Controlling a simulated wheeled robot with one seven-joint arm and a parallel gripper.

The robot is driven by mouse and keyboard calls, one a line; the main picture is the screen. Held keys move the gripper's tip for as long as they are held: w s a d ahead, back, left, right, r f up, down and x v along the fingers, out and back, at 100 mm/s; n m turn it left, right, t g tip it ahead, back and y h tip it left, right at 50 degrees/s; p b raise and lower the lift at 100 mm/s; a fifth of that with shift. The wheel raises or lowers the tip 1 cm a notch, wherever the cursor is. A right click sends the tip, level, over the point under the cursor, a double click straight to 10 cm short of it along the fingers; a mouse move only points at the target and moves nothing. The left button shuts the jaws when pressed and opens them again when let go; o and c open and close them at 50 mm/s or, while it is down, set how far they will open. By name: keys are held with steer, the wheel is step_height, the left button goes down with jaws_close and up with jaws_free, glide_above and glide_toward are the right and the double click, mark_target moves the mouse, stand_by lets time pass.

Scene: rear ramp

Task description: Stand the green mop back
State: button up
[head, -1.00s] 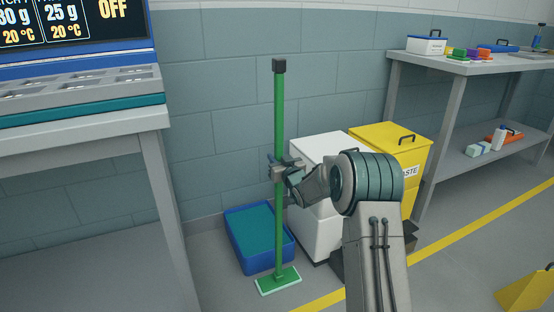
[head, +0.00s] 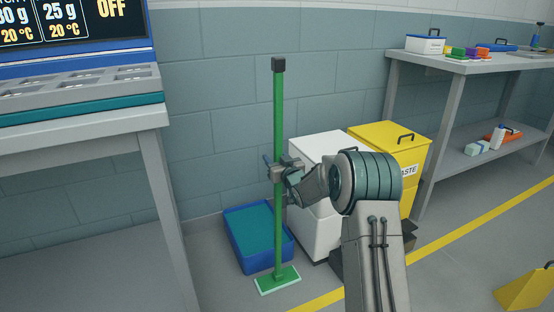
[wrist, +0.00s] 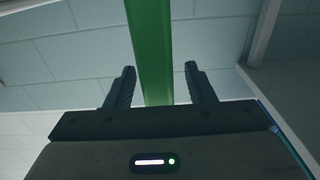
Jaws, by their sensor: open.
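The green mop (head: 278,125) stands upright in the head view, with a black cap at the top of its handle and a flat green head (head: 278,281) on the floor. The mop head is just in front of a blue tray. My gripper (head: 274,168) is at about mid-height of the handle. In the wrist view the green handle (wrist: 151,45) passes between the two open fingers of my gripper (wrist: 158,85), with a gap visible on both sides.
The blue tray (head: 232,246) lies on the floor against the wall. A white bin (head: 318,230) and a yellow waste bin (head: 415,150) stand right of the mop. A grey table (head: 80,135) is at left, and a shelf bench (head: 480,68) at right.

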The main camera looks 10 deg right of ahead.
steer(key=shift+s+d+r, duration=0.1)
steer(key=shift+s+d, duration=0.05)
steer(key=shift+s, duration=0.2)
steer(key=p+v, duration=0.4)
steer(key=v, duration=0.9)
steer(key=s+d+r+m+g+h+p, duration=0.1)
steer(key=s+r+g+h+p, duration=0.1)
steer(key=s+r+p, duration=0.35)
steer(key=s+d+r+g+h+p, duration=0.1)
steer(key=s+r+g+h+p, duration=0.15)
steer(key=r+p, duration=0.6)
steer(key=s+r+m+g+h+p, duration=0.1)
steer(key=s+r+g+p, duration=0.1)
steer(key=s+r+p, duration=0.5)
steer(key=s+r+m+g+p, duration=0.1)
steer(key=s+r+g+p, duration=0.3)
steer(key=s+r+p, duration=0.3)
steer(key=s+a+r+g+p, duration=0.1)
steer(key=s+r+g+p, duration=0.3)
steer(key=s+r+p, duration=0.3)
steer(key=s+r, duration=0.4)
steer(key=s, duration=0.5)
steer(key=shift+s+m, duration=0.4)
steer(key=shift+a+r, duration=0.1)
steer(key=shift+a, duration=0.05)
